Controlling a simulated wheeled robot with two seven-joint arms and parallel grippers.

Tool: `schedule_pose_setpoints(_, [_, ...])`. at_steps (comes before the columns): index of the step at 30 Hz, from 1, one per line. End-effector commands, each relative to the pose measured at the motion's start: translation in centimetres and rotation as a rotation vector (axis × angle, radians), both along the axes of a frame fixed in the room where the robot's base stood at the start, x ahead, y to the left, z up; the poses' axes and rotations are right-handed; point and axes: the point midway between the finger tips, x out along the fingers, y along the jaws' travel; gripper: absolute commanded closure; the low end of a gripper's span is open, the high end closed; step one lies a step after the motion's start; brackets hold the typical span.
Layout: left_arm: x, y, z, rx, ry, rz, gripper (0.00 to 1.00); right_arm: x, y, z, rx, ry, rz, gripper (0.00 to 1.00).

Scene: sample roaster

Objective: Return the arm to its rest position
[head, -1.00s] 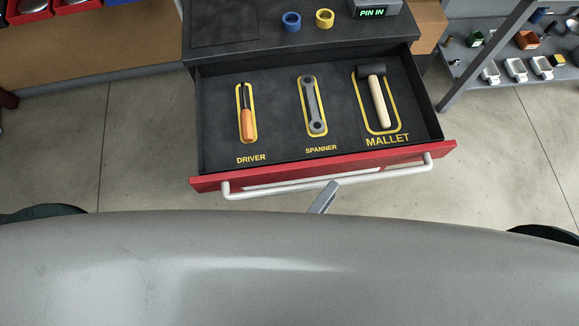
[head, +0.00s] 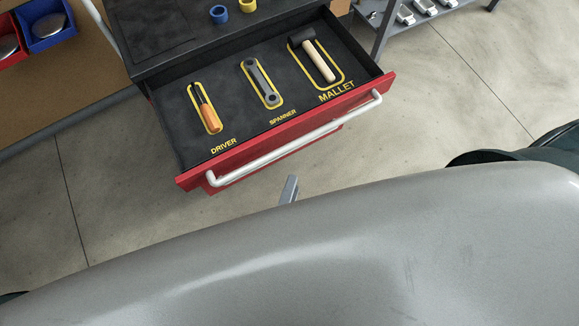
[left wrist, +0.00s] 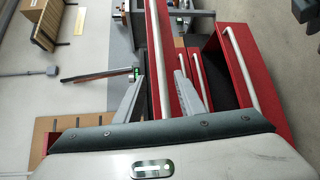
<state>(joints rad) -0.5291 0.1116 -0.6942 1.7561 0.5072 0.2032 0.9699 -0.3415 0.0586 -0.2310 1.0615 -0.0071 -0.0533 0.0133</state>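My left gripper shows in the head view only as a small grey finger (head: 289,189) in front of the drawer handle, apart from it in the picture. In the left wrist view my left gripper (left wrist: 158,80) has its two fingers spread, with red drawer fronts and pale handle bars beyond them. I see nothing held between the fingers. My right gripper is in neither view. The large grey surface across the bottom of the head view is part of my own body and hides most of the left arm.
The red-fronted drawer (head: 290,133) stands open with its white handle (head: 300,138). In it lie an orange-handled driver (head: 208,115), a spanner (head: 262,82) and a mallet (head: 320,62), each in a yellow outline. Blue (head: 219,13) and yellow rings sit on top.

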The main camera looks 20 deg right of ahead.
Motion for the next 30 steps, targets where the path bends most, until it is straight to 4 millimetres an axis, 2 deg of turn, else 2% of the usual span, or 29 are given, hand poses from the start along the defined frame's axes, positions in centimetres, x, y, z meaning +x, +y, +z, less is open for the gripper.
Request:
schedule_pose_setpoints(14, [0.0, 0.0, 0.0, 0.001, 0.000, 0.000, 0.64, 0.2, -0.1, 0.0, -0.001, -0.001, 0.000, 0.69])
schedule_pose_setpoints(19, [0.3, 0.5, -1.4, 0.058, -0.010, -0.007, 0.64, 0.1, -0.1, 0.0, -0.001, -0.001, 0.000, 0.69])
schedule_pose_setpoints(23, [0.9, 1.9, -4.7, 0.206, -0.037, -0.025, 0.64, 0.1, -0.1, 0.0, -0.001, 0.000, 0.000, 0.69])
schedule_pose_setpoints(26, [1.6, 3.9, -8.7, 0.387, -0.066, -0.055, 0.64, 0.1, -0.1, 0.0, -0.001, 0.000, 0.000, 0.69])
schedule_pose_setpoints(30, [2.4, 8.2, -15.6, 0.702, -0.101, -0.129, 0.64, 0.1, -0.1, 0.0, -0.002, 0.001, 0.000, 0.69])
